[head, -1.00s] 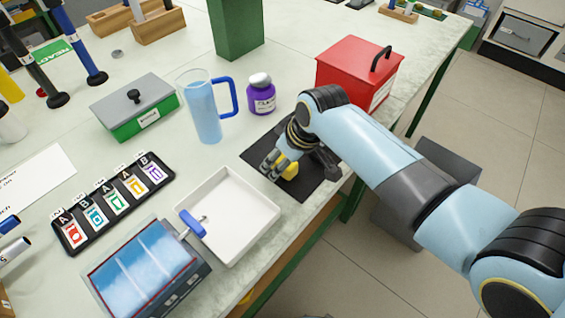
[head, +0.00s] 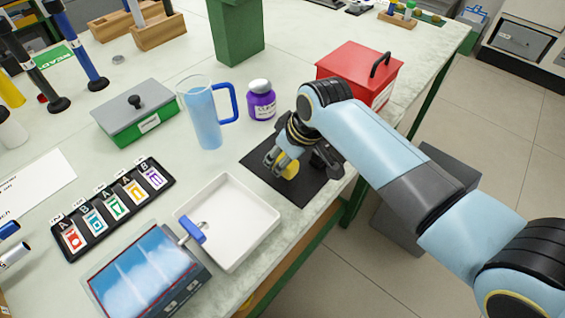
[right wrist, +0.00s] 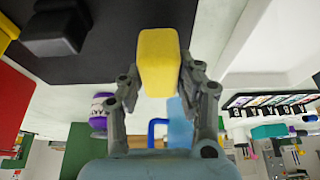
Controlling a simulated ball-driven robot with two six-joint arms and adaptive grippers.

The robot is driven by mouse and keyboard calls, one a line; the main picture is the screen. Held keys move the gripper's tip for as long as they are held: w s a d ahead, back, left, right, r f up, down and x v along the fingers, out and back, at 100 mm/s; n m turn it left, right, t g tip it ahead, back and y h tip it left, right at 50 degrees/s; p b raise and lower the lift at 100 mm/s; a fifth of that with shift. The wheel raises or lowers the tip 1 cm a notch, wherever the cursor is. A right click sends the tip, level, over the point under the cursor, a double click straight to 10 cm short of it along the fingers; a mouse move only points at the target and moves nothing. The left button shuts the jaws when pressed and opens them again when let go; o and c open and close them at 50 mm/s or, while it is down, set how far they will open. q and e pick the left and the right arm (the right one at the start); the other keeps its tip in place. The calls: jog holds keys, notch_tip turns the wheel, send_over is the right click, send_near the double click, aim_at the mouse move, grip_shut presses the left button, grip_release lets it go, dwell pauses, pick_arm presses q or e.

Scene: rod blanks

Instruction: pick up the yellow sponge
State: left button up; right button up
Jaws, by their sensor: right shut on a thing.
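The yellow sponge (head: 291,171) is over the black mat (head: 306,191) in the head view, partly hidden by my right gripper (head: 284,165). In the right wrist view the sponge (right wrist: 159,62) is a yellow block between the two fingers of my right gripper (right wrist: 158,85), which are shut on its sides. Whether the sponge still touches the mat is hard to tell. My left gripper is not in view.
A white tray (head: 262,212) lies left of the mat. A blue-handled pitcher (head: 206,125), a purple-labelled jar (head: 262,100) and a red box (head: 345,72) stand behind. A black block (right wrist: 55,32) sits on the mat near the sponge.

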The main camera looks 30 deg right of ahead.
jog(key=s+d+r, duration=0.4)
jog(key=s+r, duration=0.4)
jog(key=s, duration=0.2)
jog(key=shift+s+d+r, duration=0.3)
jog(key=shift+d, duration=0.1)
jog(key=shift+o, duration=1.4)
jog(key=c, duration=0.4)
